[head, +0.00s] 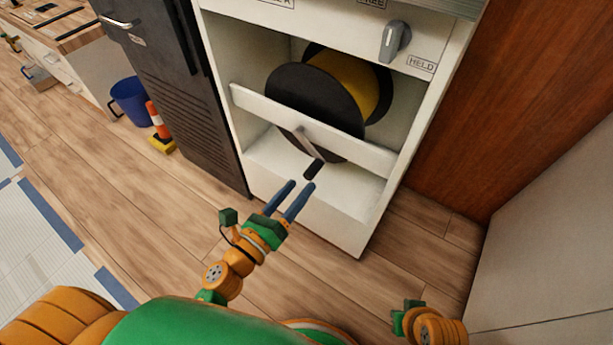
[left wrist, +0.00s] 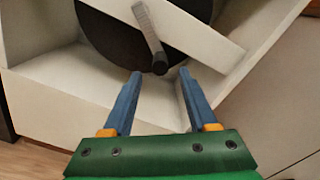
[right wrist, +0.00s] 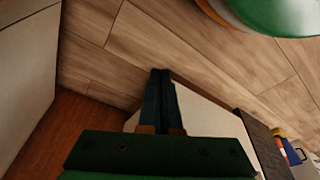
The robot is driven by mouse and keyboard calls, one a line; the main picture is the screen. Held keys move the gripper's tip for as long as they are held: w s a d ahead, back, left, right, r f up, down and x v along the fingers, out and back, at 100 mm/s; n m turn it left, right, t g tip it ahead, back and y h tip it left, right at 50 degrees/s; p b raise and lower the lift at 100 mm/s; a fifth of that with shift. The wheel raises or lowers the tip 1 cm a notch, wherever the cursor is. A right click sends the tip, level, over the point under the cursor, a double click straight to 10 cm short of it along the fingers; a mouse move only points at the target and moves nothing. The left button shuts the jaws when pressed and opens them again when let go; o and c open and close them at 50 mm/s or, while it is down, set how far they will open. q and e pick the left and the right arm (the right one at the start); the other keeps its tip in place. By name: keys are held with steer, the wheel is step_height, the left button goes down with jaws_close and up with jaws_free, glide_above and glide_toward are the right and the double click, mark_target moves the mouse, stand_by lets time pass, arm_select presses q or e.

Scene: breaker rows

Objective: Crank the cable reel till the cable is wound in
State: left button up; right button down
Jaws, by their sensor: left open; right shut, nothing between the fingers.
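The cable reel (head: 310,98) has black discs and a yellow core, and sits in an open white cabinet behind a white crossbar (head: 345,146). A grey crank arm (head: 302,140) on its front ends in a dark handle (head: 314,169). My left gripper (head: 298,186) is open, just short of the handle. In the left wrist view the handle (left wrist: 160,62) lies ahead of and between the two blue fingertips, with no contact visible. My right gripper (right wrist: 161,72) is shut and empty in the right wrist view, with wooden floor beyond it. No loose cable shows.
A grey knob (head: 395,40) sits on the cabinet's upper panel beside a HELD label (head: 421,65). A dark cabinet (head: 175,75) stands to the left, with a blue bucket (head: 129,102) and an orange-white cone (head: 157,120) beyond. A brown wall is at right.

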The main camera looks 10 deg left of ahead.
mark_target(307, 178)
arm_select(q)
steer(key=shift+s+a, duration=0.2)
steer(key=shift+s, duration=0.35)
arm_select(e)
steer(key=shift+r, duration=0.2)
arm_select(q)
steer(key=n, duration=0.3)
steer(key=shift+r, duration=0.1)
steer(key=n+p, duration=0.1)
steer(key=n, duration=1.3)
steer(key=shift+p, duration=0.4)
steer(key=n, duration=0.4)
steer(key=shift+w, duration=0.1)
steer(key=shift+n, duration=0.3)
steer(key=x, duration=0.6)
steer(key=shift+b, duration=0.3)
steer(key=shift+w+d, duration=0.1)
steer(key=shift+w, duration=0.4)
jaws_close()
arm_select(e)
steer(key=f, duration=0.3)
steer(key=shift+s+d, duration=0.1)
steer(key=shift+s, duration=0.1)
